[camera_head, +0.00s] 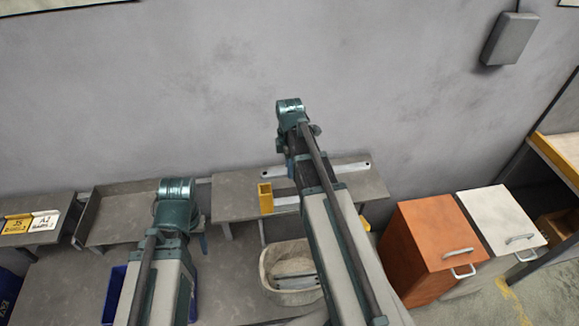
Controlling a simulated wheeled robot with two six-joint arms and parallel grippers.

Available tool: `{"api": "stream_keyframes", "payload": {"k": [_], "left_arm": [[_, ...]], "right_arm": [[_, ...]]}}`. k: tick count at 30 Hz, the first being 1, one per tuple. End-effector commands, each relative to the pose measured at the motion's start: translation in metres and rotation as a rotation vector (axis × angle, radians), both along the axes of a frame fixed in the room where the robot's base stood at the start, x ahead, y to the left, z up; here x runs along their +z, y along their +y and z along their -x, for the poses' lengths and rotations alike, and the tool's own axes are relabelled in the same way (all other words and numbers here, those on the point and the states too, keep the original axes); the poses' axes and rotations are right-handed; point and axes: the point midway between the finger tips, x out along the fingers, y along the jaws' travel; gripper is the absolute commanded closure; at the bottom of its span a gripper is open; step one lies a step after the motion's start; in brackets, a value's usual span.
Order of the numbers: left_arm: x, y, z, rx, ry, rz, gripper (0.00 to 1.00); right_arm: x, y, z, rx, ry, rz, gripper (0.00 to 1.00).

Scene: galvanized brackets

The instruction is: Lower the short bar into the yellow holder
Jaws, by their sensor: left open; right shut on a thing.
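The yellow holder (265,198) stands upright on the grey raised shelf (235,198). A pale bar (287,203) shows just right of it, partly hidden behind my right arm; it looks like the short bar. A longer pale bar with end holes (350,168) lies at the back of the shelf. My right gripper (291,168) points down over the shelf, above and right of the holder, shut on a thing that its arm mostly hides. I cannot see the contact clearly. My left gripper (203,243) is open, low at the left, apart from the holder, its fingers mostly hidden.
Another yellow piece (364,223) shows right of my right arm. A pale tub (268,280) with grey pieces inside stands below the shelf. Orange (430,245) and white (500,220) cabinets stand right.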

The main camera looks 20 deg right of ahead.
Motion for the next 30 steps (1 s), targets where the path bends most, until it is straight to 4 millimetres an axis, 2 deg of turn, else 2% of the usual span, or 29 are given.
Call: {"api": "stream_keyframes", "payload": {"k": [30], "left_arm": [[-0.061,0.0,0.0,0.002,0.0,0.0,0.5]], "right_arm": [[-0.061,0.0,0.0,0.0,0.0,0.0,1.0]]}}
